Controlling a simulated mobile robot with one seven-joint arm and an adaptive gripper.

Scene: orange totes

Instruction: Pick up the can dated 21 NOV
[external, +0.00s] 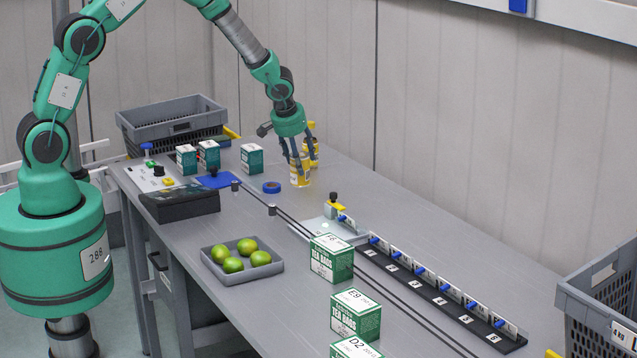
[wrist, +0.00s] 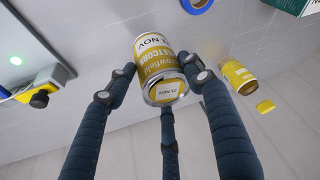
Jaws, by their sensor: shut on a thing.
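A yellow and white sweetcorn can (wrist: 158,62) is between the fingers of my gripper (wrist: 162,84) in the wrist view. Its end label shows a date ending in NOV; the day is too small to read surely. In the external view my gripper (external: 300,163) points down at the far part of the table, shut on this can (external: 300,179). I cannot tell whether the can still touches the table.
A blue tape roll (external: 271,187) lies left of the held can. Green tea boxes (external: 252,158) stand farther left. A small stand with a yellow part (external: 335,206) is to the right. A tray of limes (external: 275,268) and a clip rail (external: 430,292) are nearer.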

